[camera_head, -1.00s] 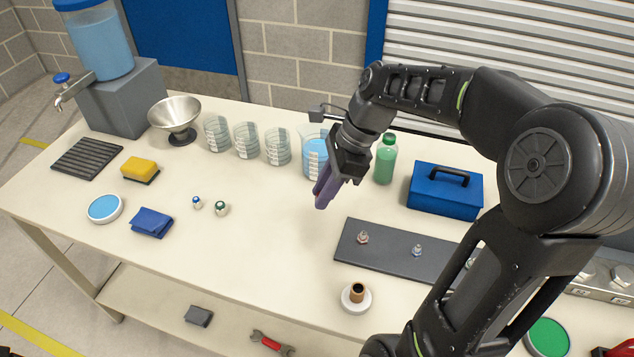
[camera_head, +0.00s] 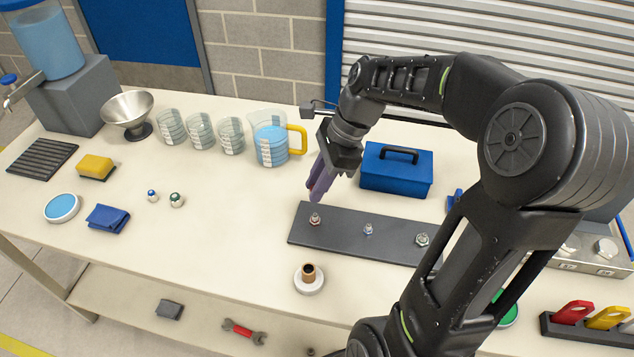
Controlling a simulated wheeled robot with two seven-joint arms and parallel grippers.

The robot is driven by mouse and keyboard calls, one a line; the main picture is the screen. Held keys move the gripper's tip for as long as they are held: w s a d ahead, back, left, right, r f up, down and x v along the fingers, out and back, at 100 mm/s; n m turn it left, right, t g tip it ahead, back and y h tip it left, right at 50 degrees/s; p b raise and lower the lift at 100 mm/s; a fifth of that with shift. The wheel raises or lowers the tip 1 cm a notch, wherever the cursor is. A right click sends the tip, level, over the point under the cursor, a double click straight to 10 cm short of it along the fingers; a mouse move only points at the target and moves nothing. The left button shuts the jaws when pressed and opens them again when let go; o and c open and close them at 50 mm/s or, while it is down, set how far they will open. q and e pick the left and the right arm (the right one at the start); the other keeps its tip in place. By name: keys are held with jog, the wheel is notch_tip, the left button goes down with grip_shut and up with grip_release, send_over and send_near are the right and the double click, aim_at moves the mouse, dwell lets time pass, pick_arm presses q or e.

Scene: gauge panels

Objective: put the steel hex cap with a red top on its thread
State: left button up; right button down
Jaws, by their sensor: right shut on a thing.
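A dark grey panel (camera_head: 342,237) lies on the table with three upright threads in a row. The left thread (camera_head: 315,218) has a red mark at its base, the middle one (camera_head: 368,230) blue, the right one (camera_head: 422,240) green. My right gripper (camera_head: 318,192) has purple fingers pointing down, just above and behind the red-marked thread in the picture. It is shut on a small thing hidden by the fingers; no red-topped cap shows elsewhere. A blue-topped cap (camera_head: 152,195) and a green-topped cap (camera_head: 176,200) stand on the table at left. My left gripper is out of view.
A blue toolbox (camera_head: 396,171) stands behind the panel, close to the gripper. A jug of blue liquid (camera_head: 270,145) is to the left. A white round base with a brown cylinder (camera_head: 309,279) stands in front of the panel. The table's middle left is clear.

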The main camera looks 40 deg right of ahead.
jog(key=shift+f, duration=0.15)
notch_tip(320, 180, down, 4)
jog(key=b, duration=0.4)
jog(key=shift+r, duration=0.25)
jog(key=shift+f, duration=0.75)
jog(key=shift+f, duration=0.15)
dwell(0.7)
jog(key=shift+f, duration=0.9)
dwell(1.7)
jog(key=c, duration=1.2)
grip_release()
jog(key=shift+o, duration=0.4)
jog(key=o, duration=0.4)
jog(key=shift+c, duration=0.2)
